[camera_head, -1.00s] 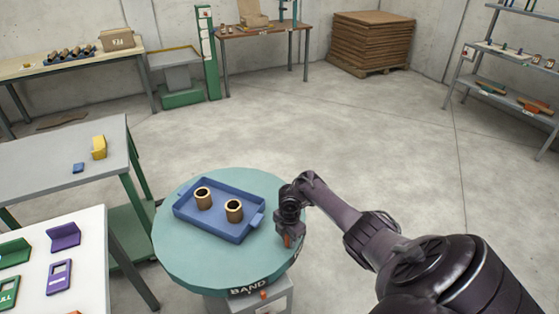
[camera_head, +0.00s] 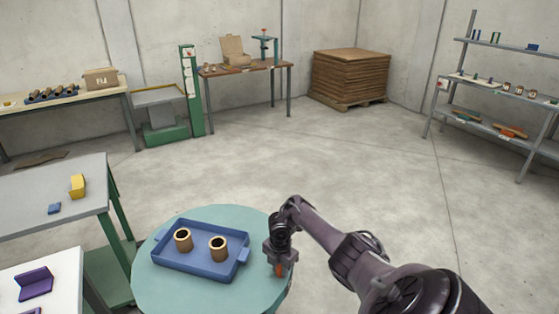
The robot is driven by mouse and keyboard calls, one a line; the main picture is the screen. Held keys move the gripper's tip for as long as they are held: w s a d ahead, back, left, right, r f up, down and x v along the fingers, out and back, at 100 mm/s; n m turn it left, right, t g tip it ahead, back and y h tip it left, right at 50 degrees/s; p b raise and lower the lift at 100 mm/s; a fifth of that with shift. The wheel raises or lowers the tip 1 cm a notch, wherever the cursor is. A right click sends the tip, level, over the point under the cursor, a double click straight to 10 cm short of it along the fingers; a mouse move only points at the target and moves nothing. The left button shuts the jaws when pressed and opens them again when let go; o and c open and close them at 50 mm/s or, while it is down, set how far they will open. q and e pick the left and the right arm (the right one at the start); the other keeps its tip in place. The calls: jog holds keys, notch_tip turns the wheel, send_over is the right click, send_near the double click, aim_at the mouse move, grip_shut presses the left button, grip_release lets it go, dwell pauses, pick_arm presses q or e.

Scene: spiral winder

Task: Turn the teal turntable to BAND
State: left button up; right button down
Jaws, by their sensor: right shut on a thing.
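The teal turntable (camera_head: 173,289) stands at the bottom middle of the head view, its near edge cut off by the frame. A blue tray (camera_head: 202,267) lies on it, with two brown tubes standing inside, a left one (camera_head: 183,240) and a right one (camera_head: 218,249). My right gripper (camera_head: 280,268) points down at the turntable's right edge and is shut on a small orange-brown handle (camera_head: 281,270), mostly hidden by the fingers. The BAND label is out of view now. My left gripper is not in view.
A grey table (camera_head: 40,203) with a yellow block (camera_head: 77,186) and a blue block (camera_head: 54,208) stands left of the turntable. A white table (camera_head: 62,285) with a purple bracket (camera_head: 35,283) is nearer. The floor beyond the turntable is clear.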

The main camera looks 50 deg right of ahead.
jog(key=c, duration=1.5)
grip_release()
jog(key=shift+d+r, duration=0.1)
jog(key=shift+d, duration=0.1)
jog(key=o, duration=0.4)
jog(key=shift+w, duration=0.1)
notch_tip(320, 180, up, 8)
jog(key=shift+f+p, duration=0.2)
jog(key=shift+p, duration=0.35)
jog(key=shift+f, duration=0.1)
